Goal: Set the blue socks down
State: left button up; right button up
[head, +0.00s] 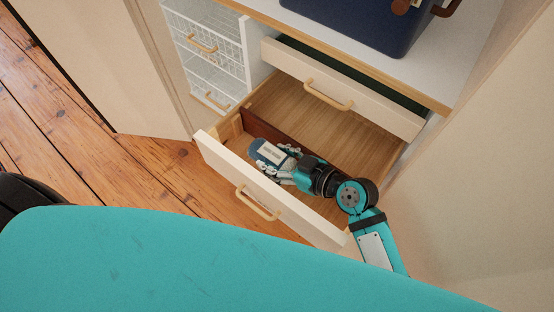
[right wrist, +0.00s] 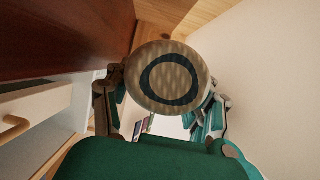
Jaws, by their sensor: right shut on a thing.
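The blue socks (head: 266,154) are a rolled bundle with a pale label, in the head view at the left end of the open drawer (head: 352,142). My right gripper (head: 282,162) is shut on them, within the drawer's outline, close behind its white front. In the right wrist view the round end of the bundle (right wrist: 168,76), pale with a dark ring, sits between the fingers of my right gripper (right wrist: 165,95). Whether the socks touch the drawer floor cannot be told. My left gripper is not in view.
A dark brown divider (head: 268,131) stands inside the drawer beside the socks. Above is another drawer front (head: 340,88), slightly open. White wire baskets (head: 205,50) are at the left, and a navy case (head: 355,22) is on the shelf. The drawer's wooden floor beyond the divider is bare.

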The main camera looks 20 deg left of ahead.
aim_at(292, 168)
jog(key=shift+f, duration=0.35)
jog(key=shift+f+b, duration=0.65)
jog(key=o, duration=0.9)
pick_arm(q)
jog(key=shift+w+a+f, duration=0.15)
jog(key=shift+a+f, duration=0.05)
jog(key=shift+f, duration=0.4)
pick_arm(e)
jog(key=shift+r, duration=0.1)
jog(key=shift+r+p, duration=0.3)
jog(key=shift+p, duration=0.1)
jog(key=shift+r+p, duration=0.45)
jog(key=shift+r, duration=0.05)
jog(key=v, duration=0.6)
jog(key=shift+s+d+f+b, duration=0.1)
jog(key=shift+d+f+b, duration=0.05)
jog(key=shift+d+b, duration=0.25)
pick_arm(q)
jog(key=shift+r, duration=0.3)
pick_arm(e)
jog(key=shift+s+d+r, duration=0.1)
jog(key=shift+d+r, duration=0.15)
